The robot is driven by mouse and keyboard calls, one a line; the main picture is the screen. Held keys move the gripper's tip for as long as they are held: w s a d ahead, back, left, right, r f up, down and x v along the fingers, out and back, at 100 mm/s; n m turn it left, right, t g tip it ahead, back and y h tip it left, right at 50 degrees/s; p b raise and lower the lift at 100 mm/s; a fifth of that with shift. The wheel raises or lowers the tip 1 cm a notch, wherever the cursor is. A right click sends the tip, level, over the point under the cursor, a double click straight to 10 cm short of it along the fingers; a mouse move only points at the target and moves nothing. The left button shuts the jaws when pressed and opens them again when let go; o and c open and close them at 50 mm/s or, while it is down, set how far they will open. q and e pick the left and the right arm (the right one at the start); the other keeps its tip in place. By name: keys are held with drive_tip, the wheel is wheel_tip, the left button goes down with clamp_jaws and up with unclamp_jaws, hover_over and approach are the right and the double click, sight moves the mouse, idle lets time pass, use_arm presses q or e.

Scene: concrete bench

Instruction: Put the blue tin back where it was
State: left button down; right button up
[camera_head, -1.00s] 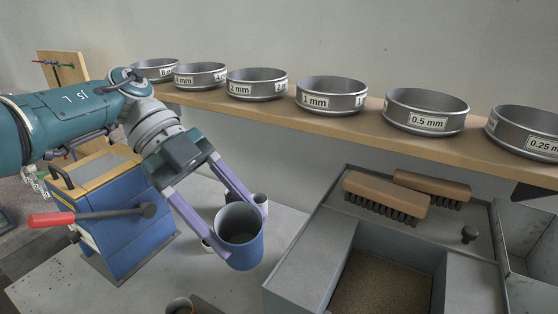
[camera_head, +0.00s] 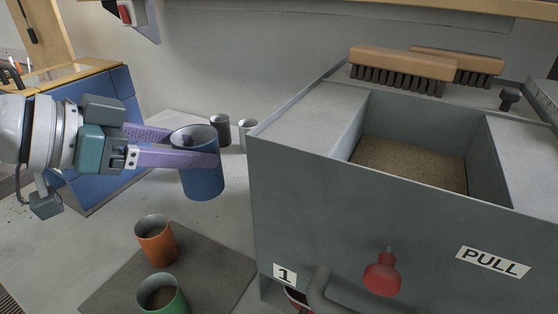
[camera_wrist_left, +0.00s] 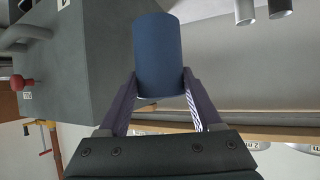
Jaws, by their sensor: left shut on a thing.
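The blue tin (camera_head: 203,182) is upright in the head view, to the left of the grey box's front corner. My left gripper (camera_head: 190,148) comes in from the left with its two purple fingers on either side of the tin, shut on it. The tin seems held above the bench, though its base's exact height is hard to tell. In the left wrist view the blue tin (camera_wrist_left: 158,55) sits between the fingers. An orange tin (camera_head: 156,241) and a green tin (camera_head: 163,297) stand on a dark mat (camera_head: 215,262) below. My right gripper is not in view.
The grey box (camera_head: 300,185) with sand inside and a red knob (camera_head: 383,275) stands close on the right. A dark grey tin (camera_head: 219,131) and a white tin (camera_head: 246,133) stand behind the blue tin. The mat's right part is bare.

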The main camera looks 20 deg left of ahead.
use_arm(q)
wheel_tip(320, 180, down, 19)
drive_tip(key=b, duration=0.7)
drive_tip(key=shift+r+b, duration=0.1)
drive_tip(key=shift+b, duration=0.3)
drive_tip(key=shift+r, duration=0.1)
drive_tip(key=shift+c, duration=0.3)
unclamp_jaws()
